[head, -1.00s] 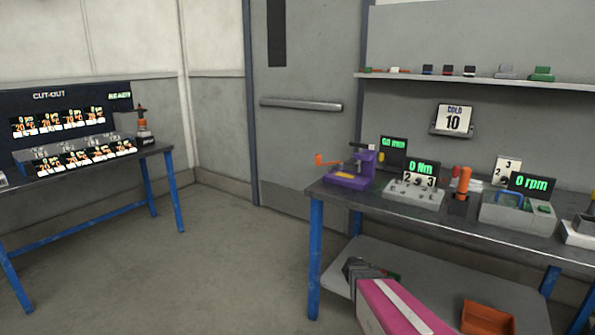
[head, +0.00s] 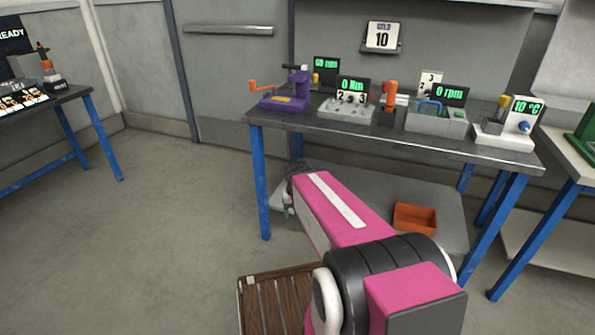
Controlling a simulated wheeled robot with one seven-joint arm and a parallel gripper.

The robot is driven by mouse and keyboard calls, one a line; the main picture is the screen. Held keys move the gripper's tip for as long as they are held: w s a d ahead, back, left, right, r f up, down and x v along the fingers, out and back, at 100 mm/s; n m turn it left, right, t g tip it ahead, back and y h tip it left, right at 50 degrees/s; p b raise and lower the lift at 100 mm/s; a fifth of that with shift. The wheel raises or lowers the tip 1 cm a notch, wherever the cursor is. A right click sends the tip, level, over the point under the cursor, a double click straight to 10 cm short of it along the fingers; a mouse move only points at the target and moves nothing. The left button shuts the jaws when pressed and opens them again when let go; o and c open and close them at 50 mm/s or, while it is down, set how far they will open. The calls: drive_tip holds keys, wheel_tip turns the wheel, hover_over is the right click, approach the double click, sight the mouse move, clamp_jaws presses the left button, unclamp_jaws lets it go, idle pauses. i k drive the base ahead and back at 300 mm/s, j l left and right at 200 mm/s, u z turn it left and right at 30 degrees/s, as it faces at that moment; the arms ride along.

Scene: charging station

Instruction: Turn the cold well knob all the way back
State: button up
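The cold well appears to be the white unit (head: 503,137) at the right end of the dark workbench. Its green display reads 10 °C. A blue knob (head: 525,127) sits on its front, low on the right; its turned position is too small to tell. A card (head: 383,36) on the wall above the bench shows 10. My pink arm reaches forward below and in front of the bench. My gripper (head: 291,190) is partly hidden at its far end, left of and well apart from the cold well. Its fingers are not clear.
The workbench (head: 440,148) also holds a purple device (head: 287,93), a torque unit (head: 349,106) and an rpm unit (head: 436,119). An orange bin (head: 415,218) is on the lower shelf. Another bench (head: 570,155) stands at right. The floor (head: 170,230) at left is clear.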

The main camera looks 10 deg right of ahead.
sight(523, 125)
drive_tip(key=k+j, duration=0.15)
drive_tip(key=k, duration=0.25)
drive_tip(key=z, duration=1.9)
